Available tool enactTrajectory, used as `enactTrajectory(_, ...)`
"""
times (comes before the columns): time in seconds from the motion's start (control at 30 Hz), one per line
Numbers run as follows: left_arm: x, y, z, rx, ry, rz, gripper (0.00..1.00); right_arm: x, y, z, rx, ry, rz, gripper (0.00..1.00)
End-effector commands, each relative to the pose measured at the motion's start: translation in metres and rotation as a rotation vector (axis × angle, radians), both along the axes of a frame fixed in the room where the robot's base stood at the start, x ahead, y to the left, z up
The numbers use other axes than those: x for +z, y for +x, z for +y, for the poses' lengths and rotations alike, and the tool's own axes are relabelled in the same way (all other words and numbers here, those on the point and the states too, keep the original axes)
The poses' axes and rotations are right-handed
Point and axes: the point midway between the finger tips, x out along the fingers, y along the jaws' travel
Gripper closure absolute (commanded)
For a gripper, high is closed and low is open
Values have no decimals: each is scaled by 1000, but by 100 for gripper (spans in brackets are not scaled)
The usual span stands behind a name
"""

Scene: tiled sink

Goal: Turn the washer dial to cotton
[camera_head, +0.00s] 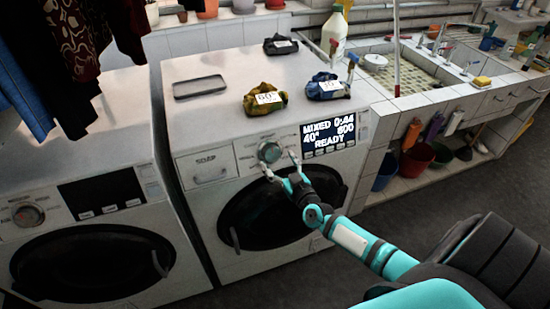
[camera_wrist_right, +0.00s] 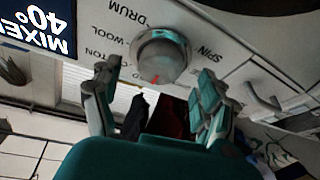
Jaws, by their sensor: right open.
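The washer dial (camera_head: 270,151) is a round silver knob on the front panel of the right-hand washing machine (camera_head: 222,130). The display (camera_head: 328,134) to its right reads MIXED 0:44, 40°, 800, READY. In the right wrist view the dial (camera_wrist_right: 162,56) shows a red mark, with labels such as DRUM, WOOL and SPIN around it and a partly covered one ending in "TON". My right gripper (camera_head: 279,163) is open just in front of and below the dial; in the wrist view its fingers (camera_wrist_right: 160,85) stand apart on either side, not visibly touching it. My left gripper is not in view.
A second washer (camera_head: 80,170) stands at the left, with dark clothes (camera_head: 75,40) hanging above it. Cloth bundles (camera_head: 265,99) and a tray (camera_head: 199,87) lie on the right-hand washer. A tiled sink (camera_head: 400,78) and buckets (camera_head: 416,160) are at the right.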

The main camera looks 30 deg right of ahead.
Motion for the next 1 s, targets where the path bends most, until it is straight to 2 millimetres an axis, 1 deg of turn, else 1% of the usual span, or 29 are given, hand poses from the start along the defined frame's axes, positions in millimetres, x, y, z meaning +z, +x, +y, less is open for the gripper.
enactTrajectory(0.03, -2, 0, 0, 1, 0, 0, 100, 0, 9, -1, -1, -1, -2, 23)
enactTrajectory(0.2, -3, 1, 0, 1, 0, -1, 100, 0, 24, -3, 0, -1, -1, 23)
enactTrajectory(0.3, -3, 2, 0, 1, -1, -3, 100, 0, 27, -3, 0, -1, 0, 23)
enactTrajectory(0.53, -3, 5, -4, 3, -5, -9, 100, 0, 28, -3, 0, -1, 0, 23)
enactTrajectory(0.57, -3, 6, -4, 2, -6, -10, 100, 0, 28, -3, 0, -1, 0, 25)
enactTrajectory(0.9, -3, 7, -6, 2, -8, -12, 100, 0, 27, -3, 0, -1, 0, 69)
enactTrajectory(1.0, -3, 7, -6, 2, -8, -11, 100, 0, 27, -3, 0, 0, 0, 80)
